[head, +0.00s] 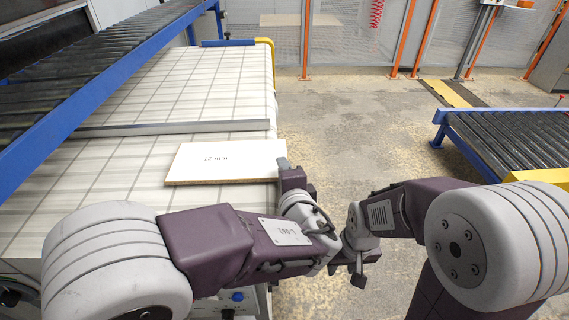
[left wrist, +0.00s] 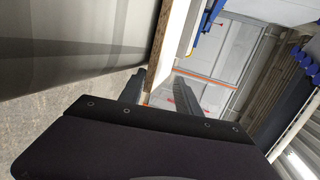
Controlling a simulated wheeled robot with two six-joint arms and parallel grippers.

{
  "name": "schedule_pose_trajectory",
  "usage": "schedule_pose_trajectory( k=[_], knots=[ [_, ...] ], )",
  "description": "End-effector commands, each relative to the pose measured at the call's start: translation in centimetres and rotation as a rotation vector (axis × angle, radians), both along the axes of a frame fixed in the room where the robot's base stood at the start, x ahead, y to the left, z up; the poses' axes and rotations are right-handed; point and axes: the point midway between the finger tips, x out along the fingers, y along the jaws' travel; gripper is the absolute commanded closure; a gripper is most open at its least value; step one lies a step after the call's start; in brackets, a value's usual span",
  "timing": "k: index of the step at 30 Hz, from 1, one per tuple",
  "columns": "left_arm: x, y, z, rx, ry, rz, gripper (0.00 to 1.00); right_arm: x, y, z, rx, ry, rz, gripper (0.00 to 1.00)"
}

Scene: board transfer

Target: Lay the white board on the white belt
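The white board (head: 228,160), marked "12 mm", lies flat over the near right part of the white belt (head: 120,160), its right end at the belt's right edge. Whether it rests fully on the belt is hard to tell. My left gripper (head: 283,168) is at the board's right end. In the left wrist view the fingers (left wrist: 160,88) stand either side of the board's edge (left wrist: 177,40), and there seems to be a gap, so it looks open. My right gripper (head: 358,275) hangs off the belt, away from the board; its finger gap does not show clearly.
A metal bar (head: 170,128) crosses the belt behind the board. A blue-framed roller conveyor (head: 90,65) rises at the left. Another roller conveyor (head: 515,140) stands at the right. The floor (head: 340,130) between is clear. A mesh fence (head: 345,45) with orange posts is behind.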

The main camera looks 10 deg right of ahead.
Motion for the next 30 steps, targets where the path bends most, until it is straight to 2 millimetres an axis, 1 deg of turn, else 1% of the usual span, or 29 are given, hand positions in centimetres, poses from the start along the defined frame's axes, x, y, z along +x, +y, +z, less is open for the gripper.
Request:
schedule_pose_trajectory(
  k=[1,30],
  knots=[
    [0.0,0.0,0.7,-0.002,0.017,0.001,0.62,0.0,0.0,1.1,0.0,0.0,0.0,0.64],
    [-0.4,-0.1,1.2,-0.032,0.348,0.001,0.62,0.0,0.0,10.6,0.0,0.0,0.0,0.64]
  ],
)
